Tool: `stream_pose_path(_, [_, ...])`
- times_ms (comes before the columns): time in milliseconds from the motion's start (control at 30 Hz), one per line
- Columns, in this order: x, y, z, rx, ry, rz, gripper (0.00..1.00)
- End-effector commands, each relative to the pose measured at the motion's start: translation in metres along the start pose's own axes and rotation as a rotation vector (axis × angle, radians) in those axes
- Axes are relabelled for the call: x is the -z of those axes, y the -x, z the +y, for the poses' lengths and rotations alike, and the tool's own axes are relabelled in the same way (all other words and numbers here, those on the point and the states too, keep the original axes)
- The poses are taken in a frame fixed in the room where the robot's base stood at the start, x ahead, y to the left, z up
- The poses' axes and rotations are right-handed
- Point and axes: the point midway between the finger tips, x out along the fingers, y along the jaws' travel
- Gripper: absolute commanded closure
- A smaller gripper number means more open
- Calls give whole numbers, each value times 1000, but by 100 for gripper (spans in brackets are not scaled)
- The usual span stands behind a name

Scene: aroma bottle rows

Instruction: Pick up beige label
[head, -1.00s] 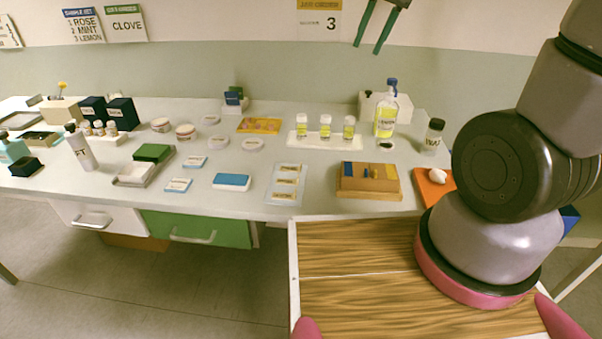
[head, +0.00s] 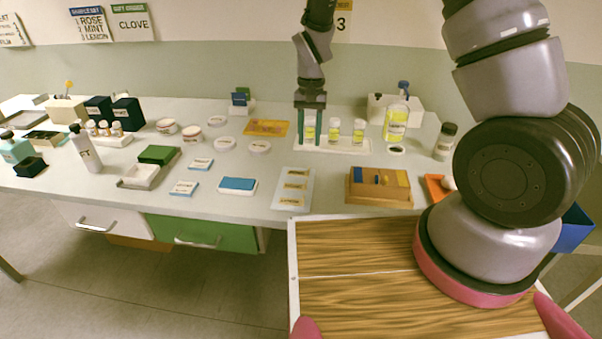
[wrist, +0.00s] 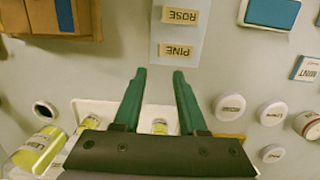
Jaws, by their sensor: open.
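Several beige labels lie on a pale blue-white sheet (head: 309,188) near the table's front edge. They sit in a column: a far label (head: 297,172), a middle label (head: 294,186) and a near label (head: 290,202). In the wrist view, upside down, two beige labels read PINE (wrist: 175,50) and ROSE (wrist: 180,16); the third is out of that view. My gripper (head: 309,143) is open and empty, pointing down by the left vial of the white rack, behind the sheet. In the wrist view its fingertips (wrist: 159,72) are apart, just short of the PINE label.
The white rack (head: 345,148) holds vials with yellow liquid beside my gripper. A yellow pump bottle (head: 396,122) and a wooden box (head: 379,199) stand to the right. Round white lids (head: 259,146) and a blue-topped card block (head: 237,185) lie left.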

Motion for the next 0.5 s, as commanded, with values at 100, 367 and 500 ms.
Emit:
stream_pose_path(100, [-1,-20,1,-2,0,-3,59])
stream_pose_path(367, [-3,-41,1,-1,0,-2,59])
stream_pose_path(500, [-11,-62,2,-2,0,-4,59])
